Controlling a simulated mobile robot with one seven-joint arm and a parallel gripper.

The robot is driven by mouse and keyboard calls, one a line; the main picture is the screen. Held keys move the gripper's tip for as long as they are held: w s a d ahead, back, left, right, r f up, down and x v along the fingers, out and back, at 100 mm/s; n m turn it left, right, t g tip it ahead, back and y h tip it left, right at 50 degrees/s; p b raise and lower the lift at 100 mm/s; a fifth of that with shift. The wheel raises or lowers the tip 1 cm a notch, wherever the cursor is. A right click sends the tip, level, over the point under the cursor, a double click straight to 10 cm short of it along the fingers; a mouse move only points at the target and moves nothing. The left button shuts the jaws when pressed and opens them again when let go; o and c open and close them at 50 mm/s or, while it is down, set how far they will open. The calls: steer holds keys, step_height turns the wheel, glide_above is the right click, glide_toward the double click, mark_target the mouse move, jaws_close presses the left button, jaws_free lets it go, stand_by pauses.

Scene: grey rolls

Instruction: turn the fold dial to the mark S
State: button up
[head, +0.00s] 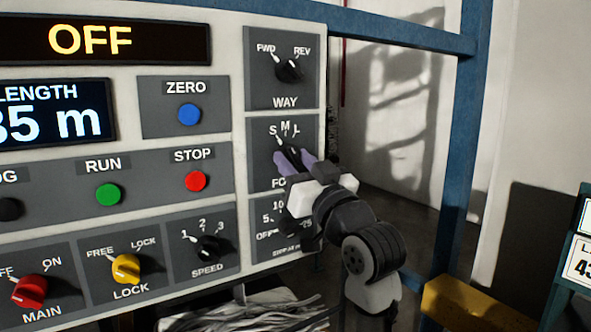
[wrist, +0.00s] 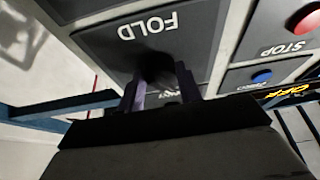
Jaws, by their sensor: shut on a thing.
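The fold dial (head: 291,150) is a black knob on a grey plate marked S, M and L, at the right side of the control panel. My gripper (head: 294,157) reaches it from the front right, its purple fingers shut on the knob from both sides. The fingers partly cover the dial and the FOLD label. A pale line shows below the S, but I cannot tell surely where the knob's pointer stands. In the wrist view the picture is upside down; the dial (wrist: 155,66) is a dark, blurred shape between the fingers (wrist: 157,85), its marks hidden.
The WAY dial (head: 289,69) is just above, and the red STOP button (head: 195,181) is to the left. The SPEED dial (head: 208,248) is lower left. A partly hidden plate (head: 268,232) lies below. A blue frame post (head: 462,150) stands to the right.

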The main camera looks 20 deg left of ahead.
stand_by(0.4)
steer(key=o, duration=1)
steer(key=b+v, duration=0.4)
steer(key=v, duration=1)
steer(key=shift+w+r, duration=0.1)
